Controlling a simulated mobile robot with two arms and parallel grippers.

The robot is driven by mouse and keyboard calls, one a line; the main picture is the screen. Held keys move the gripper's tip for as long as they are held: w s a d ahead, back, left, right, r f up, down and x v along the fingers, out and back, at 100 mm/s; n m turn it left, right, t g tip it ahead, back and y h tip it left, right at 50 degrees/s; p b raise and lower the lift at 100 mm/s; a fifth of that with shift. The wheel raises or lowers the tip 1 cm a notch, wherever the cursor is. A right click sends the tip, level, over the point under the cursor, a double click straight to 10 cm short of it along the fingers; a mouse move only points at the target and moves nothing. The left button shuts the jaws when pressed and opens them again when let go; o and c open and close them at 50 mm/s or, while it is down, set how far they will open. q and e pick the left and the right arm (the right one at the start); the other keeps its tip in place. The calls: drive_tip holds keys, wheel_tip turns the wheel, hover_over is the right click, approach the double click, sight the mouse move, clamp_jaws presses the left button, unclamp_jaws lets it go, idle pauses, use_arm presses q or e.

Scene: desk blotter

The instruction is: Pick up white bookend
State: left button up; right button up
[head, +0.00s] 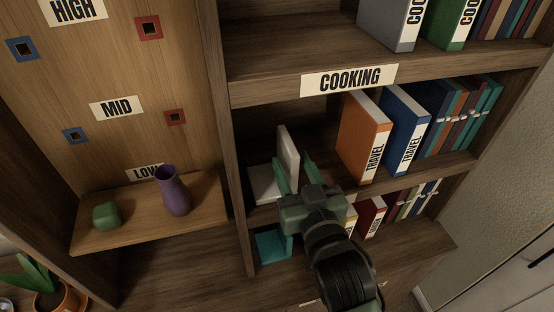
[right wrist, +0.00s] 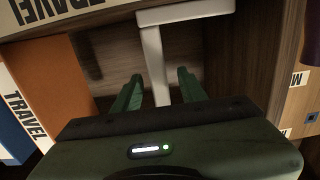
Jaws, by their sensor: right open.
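The white bookend (head: 289,150) stands on the middle shelf, left of the orange book, with its flat base (head: 264,184) reaching left. My right gripper (head: 294,164) is open at the bookend. In the right wrist view, the bookend's upright plate (right wrist: 154,62) runs down between the two green fingers (right wrist: 158,86), with a gap showing on each side. The lower part of the plate is hidden behind the gripper body. My left gripper is in neither view.
An orange TRAVEL book (head: 363,138) and a blue TRAVEL book (head: 404,120) stand to the right on the same shelf. The COOKING shelf board (head: 270,90) is above. A wooden divider (head: 222,150) is to the left. A teal object (head: 272,245) lies below.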

sight(283, 147)
drive_tip(key=p+x, duration=0.1)
drive_tip(key=x, duration=0.1)
drive_tip(key=shift+w+a, duration=0.1)
drive_tip(key=shift+w, duration=0.3)
drive_tip(key=x, duration=0.1)
drive_tip(key=p+x, duration=0.1)
drive_tip(key=shift+w+a+f, duration=0.2)
drive_tip(key=shift+w+f, duration=0.05)
drive_tip(key=shift+w, duration=0.05)
drive_tip(key=shift+w+a, duration=0.1)
drive_tip(key=shift+w, duration=0.3)
drive_tip(key=shift+f, duration=0.1)
drive_tip(key=c, duration=0.9)
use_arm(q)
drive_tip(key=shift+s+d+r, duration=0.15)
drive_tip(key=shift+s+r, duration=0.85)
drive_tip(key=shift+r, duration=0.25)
use_arm(e)
clamp_jaws()
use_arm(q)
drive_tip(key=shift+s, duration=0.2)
